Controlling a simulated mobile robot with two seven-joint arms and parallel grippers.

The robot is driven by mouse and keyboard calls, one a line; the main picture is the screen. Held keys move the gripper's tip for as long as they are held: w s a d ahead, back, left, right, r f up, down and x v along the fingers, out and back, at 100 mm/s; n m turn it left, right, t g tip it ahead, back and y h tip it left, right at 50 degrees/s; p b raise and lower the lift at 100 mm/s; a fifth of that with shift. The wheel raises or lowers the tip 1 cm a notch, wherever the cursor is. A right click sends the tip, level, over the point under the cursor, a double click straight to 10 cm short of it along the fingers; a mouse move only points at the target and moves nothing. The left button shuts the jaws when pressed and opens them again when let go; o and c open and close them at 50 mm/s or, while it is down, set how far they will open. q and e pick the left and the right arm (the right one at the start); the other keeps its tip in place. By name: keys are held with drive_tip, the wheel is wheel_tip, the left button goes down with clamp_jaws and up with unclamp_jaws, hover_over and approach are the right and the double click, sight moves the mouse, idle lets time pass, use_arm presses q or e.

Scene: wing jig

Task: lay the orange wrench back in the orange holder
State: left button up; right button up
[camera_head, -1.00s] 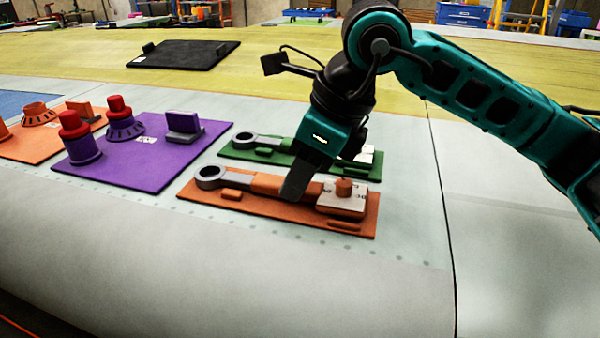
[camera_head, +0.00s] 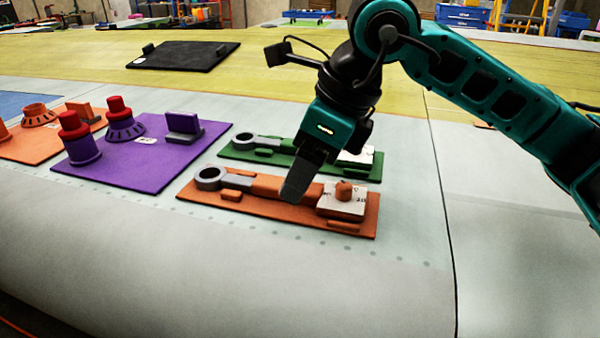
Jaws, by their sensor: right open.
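The orange wrench (camera_head: 264,186) lies on the orange holder (camera_head: 204,199), its grey ring end at the left and its orange handle running right. Part of the handle is hidden behind my gripper. The holder has low orange blocks, a pale plate and an orange knob (camera_head: 344,191) at its right end. My right gripper (camera_head: 294,192) is open and points down over the middle of the wrench. A finger overlaps the handle in the picture; I cannot tell whether it touches. My left gripper is not in view.
A green holder (camera_head: 310,165) with another wrench lies just behind. A purple board (camera_head: 140,174) with red-capped parts is to the left, beside another orange board (camera_head: 20,148). A black tray (camera_head: 185,56) lies farther back.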

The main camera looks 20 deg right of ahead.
drive_tip(key=v, duration=1.1)
drive_tip(key=shift+r, duration=0.35)
drive_tip(key=shift+s, duration=0.1)
